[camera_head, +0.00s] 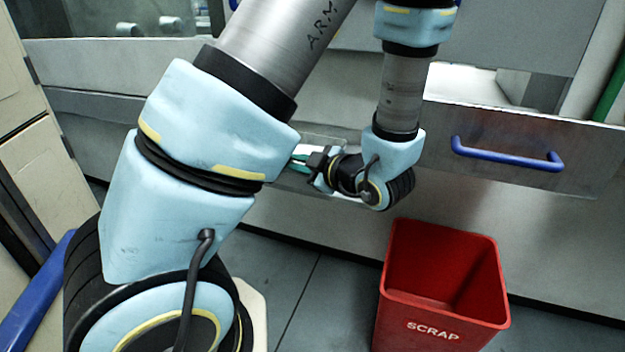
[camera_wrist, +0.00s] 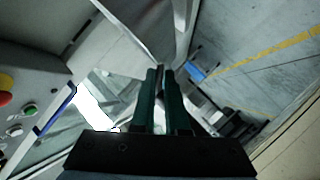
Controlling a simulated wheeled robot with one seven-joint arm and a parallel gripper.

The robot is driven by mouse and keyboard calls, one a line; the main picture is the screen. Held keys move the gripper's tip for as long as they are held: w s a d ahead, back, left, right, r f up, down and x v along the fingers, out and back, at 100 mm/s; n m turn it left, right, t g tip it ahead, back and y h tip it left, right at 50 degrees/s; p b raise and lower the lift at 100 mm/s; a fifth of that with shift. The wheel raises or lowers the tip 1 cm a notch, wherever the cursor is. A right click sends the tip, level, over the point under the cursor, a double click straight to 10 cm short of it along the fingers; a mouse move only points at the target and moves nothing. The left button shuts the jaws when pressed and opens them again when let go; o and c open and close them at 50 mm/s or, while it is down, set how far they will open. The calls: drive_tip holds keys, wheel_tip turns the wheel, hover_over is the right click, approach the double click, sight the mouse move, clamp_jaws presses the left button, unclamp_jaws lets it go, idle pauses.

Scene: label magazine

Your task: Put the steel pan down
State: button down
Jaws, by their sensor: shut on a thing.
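My gripper (camera_head: 299,158) is low in front of the grey cabinet in the head view, partly hidden by my own arm. Its green fingers also show in the wrist view (camera_wrist: 161,72), close together. Their tips meet the lower corner of a shiny grey metal piece (camera_wrist: 150,25), which looks like the steel pan. The gripper is shut on it. Only part of the pan shows. In the head view, I cannot clearly tell the pan from the grey surfaces around the gripper. What is directly under it is hidden.
A red bin marked SCRAP (camera_head: 441,310) stands on the floor to the right of my gripper. A drawer front (camera_head: 590,172) with a blue handle (camera_head: 508,160) is above it. The wrist view shows a panel with a red button (camera_wrist: 5,97) at left and open floor at right.

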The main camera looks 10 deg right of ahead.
drive_tip(key=w+d, duration=0.1)
drive_tip(key=w, duration=0.1)
drive_tip(key=w+d, duration=0.1)
drive_tip(key=w, duration=0.1)
drive_tip(key=w+d, duration=0.1)
drive_tip(key=w, duration=0.2)
drive_tip(key=shift+d+r, duration=0.1)
drive_tip(key=shift+d, duration=0.2)
drive_tip(key=shift+w+d+f+b, duration=0.15)
drive_tip(key=shift+f+b, duration=0.15)
drive_tip(key=shift+f, duration=0.2)
drive_tip(key=shift+w+d+f+b, duration=0.15)
drive_tip(key=shift+f+b, duration=0.1)
drive_tip(key=shift+f, duration=0.25)
drive_tip(key=shift+a+f+b, duration=0.1)
drive_tip(key=shift+f+b, duration=0.6)
drive_tip(key=shift+f, duration=1.7)
drive_tip(key=shift+w+f, duration=0.15)
drive_tip(key=shift+w, duration=0.05)
drive_tip(key=c, duration=0.9)
unclamp_jaws()
